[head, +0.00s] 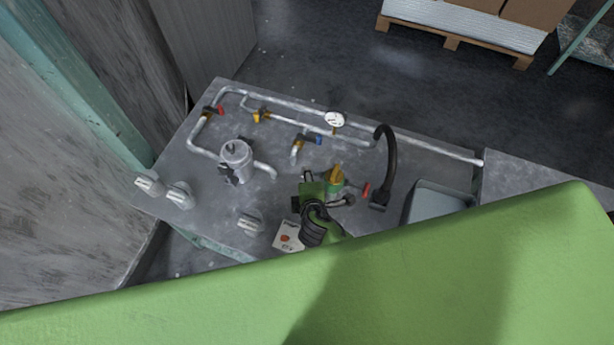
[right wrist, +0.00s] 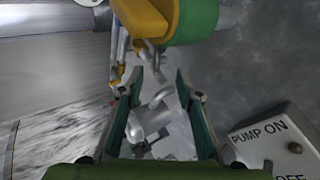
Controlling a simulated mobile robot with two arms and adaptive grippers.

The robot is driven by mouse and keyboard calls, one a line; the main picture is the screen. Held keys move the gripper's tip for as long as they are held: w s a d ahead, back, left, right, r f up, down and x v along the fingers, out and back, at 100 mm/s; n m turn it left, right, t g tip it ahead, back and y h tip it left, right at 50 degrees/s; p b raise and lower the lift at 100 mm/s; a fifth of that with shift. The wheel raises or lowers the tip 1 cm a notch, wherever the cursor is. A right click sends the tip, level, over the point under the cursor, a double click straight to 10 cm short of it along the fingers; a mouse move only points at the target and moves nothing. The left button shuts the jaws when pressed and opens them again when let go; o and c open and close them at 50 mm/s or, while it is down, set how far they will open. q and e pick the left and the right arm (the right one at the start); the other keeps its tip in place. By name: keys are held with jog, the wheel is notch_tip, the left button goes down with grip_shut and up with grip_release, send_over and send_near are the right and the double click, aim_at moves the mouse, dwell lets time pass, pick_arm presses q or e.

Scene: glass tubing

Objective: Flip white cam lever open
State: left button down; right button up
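I cannot single out the white cam lever for certain. A pale fitting with a lever-like arm (right wrist: 150,118) shows between and beyond my right gripper's fingers in the right wrist view. In the head view, pale fittings stand on the bench at its left end (head: 149,184), (head: 180,194) and near its front edge (head: 251,221). My right gripper (head: 301,190) is over the bench, left of the green-and-yellow part (head: 336,179). In the right wrist view the right gripper's fingers (right wrist: 158,105) are spread with nothing visibly held. My left gripper is not seen.
The bench (head: 385,230) carries pipes with red, yellow and blue handles, a gauge (head: 334,119), a grey canister (head: 237,153), a black hose (head: 387,160) and a grey basin (head: 440,200). A "PUMP ON" switch box (right wrist: 275,145) is close on the right in the right wrist view.

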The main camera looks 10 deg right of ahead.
jog(key=shift+x, duration=0.95)
grip_shut()
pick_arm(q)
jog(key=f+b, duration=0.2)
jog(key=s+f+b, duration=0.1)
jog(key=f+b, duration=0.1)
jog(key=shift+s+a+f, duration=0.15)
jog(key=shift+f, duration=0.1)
pick_arm(e)
jog(key=shift+r+m+t+y, duration=0.65)
jog(key=shift+m+t+y, duration=0.15)
jog(key=shift+t+y, duration=0.15)
grip_release()
